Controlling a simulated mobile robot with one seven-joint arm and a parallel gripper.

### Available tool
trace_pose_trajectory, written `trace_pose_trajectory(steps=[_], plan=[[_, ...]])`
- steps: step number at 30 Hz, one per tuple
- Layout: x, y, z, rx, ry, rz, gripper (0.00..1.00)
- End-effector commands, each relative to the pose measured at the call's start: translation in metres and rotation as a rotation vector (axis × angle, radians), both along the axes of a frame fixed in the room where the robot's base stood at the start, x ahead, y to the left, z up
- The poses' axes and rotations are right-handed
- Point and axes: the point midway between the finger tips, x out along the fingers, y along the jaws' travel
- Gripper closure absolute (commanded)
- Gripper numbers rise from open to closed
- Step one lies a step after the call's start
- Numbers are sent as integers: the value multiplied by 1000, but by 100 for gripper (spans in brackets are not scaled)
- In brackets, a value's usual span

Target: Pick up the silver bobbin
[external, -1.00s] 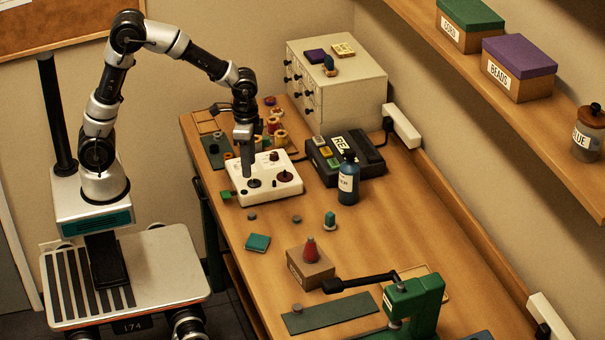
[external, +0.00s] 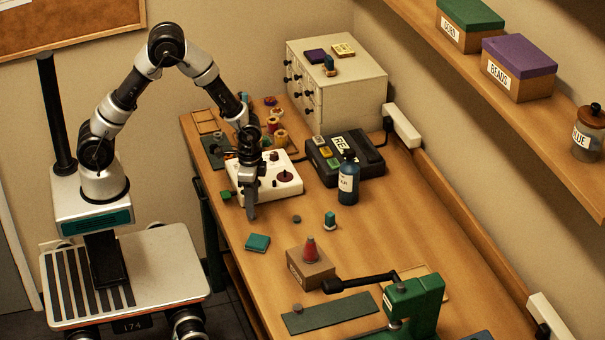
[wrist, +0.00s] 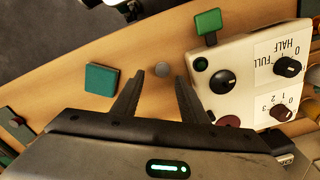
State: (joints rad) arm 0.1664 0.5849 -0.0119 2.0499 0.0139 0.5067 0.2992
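A small grey, silvery disc, taken as the silver bobbin (wrist: 162,69), lies flat on the wooden table between the white control box and a teal square. In the wrist view it shows just past and between my fingertips. My gripper (wrist: 158,78) is open and empty, its two dark fingers apart on either side of the disc. In the external view my gripper (external: 251,213) points down in front of the white box and hides this disc. A similar grey disc (external: 297,219) lies to the right on the table.
The white control box (external: 285,184) with knobs and its green tab (wrist: 207,22) stand close to my gripper. The teal square (external: 257,243) lies nearby. A blue bottle (external: 348,183) and small teal-topped item (external: 330,221) stand to the right.

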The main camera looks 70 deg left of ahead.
Motion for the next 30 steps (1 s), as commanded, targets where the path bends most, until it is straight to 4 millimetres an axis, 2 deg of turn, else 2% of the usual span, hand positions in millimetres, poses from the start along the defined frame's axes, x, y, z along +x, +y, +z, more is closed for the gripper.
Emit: trace_pose_trajectory(steps=[6, 15, 17, 22, 23, 30], plan=[[1, 3, -31, 1, 3, 0, 60], [2, 3, -37, 0, 0, 0, 60], [2, 3, -36, 0, 0, 0, 69], [2, 3, -36, 0, 0, 0, 98], [2, 3, -36, 0, 0, 0, 100], [2, 3, -36, 0, 0, 0, 100]])
